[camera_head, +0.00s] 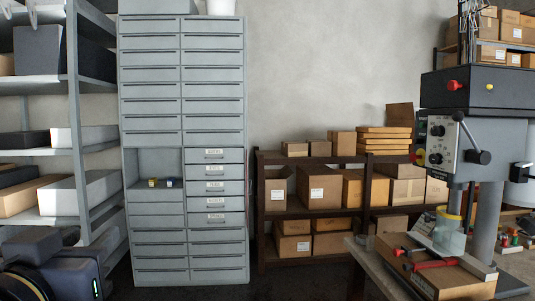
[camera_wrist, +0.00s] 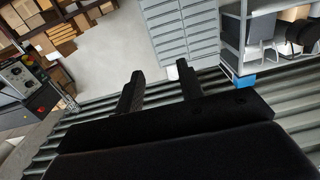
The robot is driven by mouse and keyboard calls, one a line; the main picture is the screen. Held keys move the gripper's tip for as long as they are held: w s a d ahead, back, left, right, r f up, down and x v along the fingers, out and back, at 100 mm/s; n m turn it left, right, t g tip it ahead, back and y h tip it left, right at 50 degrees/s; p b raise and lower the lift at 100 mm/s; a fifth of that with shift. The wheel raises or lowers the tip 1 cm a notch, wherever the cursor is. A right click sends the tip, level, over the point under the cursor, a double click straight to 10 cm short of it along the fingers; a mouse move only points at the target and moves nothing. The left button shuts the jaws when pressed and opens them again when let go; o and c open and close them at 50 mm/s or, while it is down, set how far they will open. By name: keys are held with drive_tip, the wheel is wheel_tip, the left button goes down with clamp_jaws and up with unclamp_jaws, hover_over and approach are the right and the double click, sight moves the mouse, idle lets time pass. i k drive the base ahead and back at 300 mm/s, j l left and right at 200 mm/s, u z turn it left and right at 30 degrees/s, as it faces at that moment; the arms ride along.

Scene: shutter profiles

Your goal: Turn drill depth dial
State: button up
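A grey drill press (camera_head: 497,135) stands at the right of the head view, with a black top housing. A pale control panel (camera_head: 447,145) on its front carries small dark knobs (camera_head: 437,130) and a lever with a black ball end (camera_head: 479,156). I cannot tell which of these is the depth dial. In the wrist view the drill press (camera_wrist: 30,85) appears tilted at the left edge, well away from my gripper. My gripper (camera_wrist: 157,72) has its two black fingers spread apart, with nothing between them. It is not visible in the head view.
A tall grey drawer cabinet (camera_head: 185,235) stands left of centre, beside a metal shelf (camera_head: 75,130). A dark low rack (camera_head: 262,230) of cardboard boxes stands along the wall. A work table (camera_head: 372,262) below the drill holds a carton, red-handled clamps and a clear cup.

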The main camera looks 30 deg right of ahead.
sight(434, 159)
drive_tip(key=i+l+z, duration=0.15)
drive_tip(key=i+z, duration=0.15)
drive_tip(key=z, duration=0.15)
drive_tip(key=i+z, duration=0.3)
drive_tip(key=z, duration=0.15)
drive_tip(key=i+j+z, duration=0.1)
drive_tip(key=i+z, duration=0.35)
drive_tip(key=i+j+z, duration=0.15)
drive_tip(key=z, duration=0.3)
drive_tip(key=i+l+z, duration=0.1)
drive_tip(key=i+z, duration=0.15)
drive_tip(key=z, duration=0.15)
drive_tip(key=i+z, duration=0.25)
drive_tip(key=z, duration=0.2)
drive_tip(key=i+j+z, duration=0.1)
drive_tip(key=i+z, duration=0.15)
drive_tip(key=z, duration=0.15)
